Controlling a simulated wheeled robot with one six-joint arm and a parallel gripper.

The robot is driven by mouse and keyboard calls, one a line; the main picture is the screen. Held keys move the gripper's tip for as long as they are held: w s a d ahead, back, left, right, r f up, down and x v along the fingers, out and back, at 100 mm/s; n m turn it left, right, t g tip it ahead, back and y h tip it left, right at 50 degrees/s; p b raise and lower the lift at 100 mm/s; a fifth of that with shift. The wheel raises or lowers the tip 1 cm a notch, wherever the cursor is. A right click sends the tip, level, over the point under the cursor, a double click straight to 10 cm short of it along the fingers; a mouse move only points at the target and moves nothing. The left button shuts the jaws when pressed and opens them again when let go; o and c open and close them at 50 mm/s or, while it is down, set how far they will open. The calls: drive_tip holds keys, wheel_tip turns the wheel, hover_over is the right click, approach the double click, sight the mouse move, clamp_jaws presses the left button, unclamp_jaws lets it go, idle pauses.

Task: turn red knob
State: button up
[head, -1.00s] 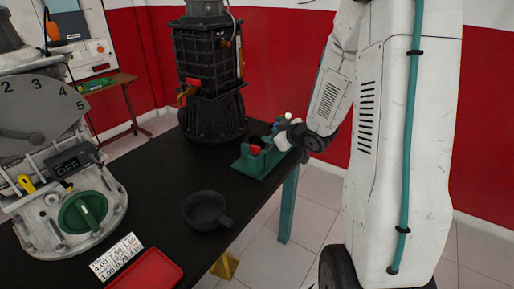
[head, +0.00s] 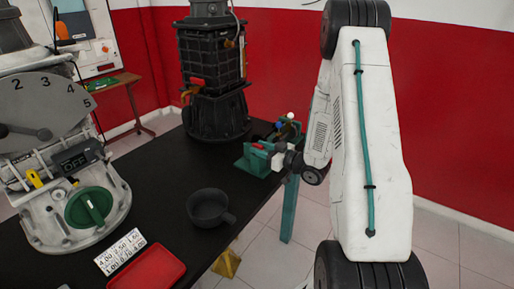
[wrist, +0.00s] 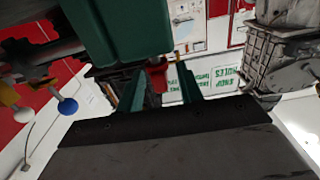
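A small red piece, probably the red knob (head: 258,146), sits on top of the green fixture (head: 255,164) at the table's far right corner. My gripper (head: 273,157) is at the fixture's right side, close to the red piece; contact cannot be told. In the wrist view my gripper (wrist: 163,72) shows two green fingers standing apart. A red patch shows between them; whether it is the knob or something behind is unclear. A large green block, apparently part of the fixture, fills the upper left (wrist: 110,30).
A black engine trainer (head: 212,75) with a red lever stands behind the fixture. A dark cup (head: 209,208), a red tray (head: 150,268) and a number card (head: 120,252) lie on the black table (head: 165,180). A dial trainer (head: 62,180) stands at left. Colored balls (wrist: 67,105) are beside the fixture.

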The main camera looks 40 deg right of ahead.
drive_tip(key=shift+x, duration=0.85)
clamp_jaws()
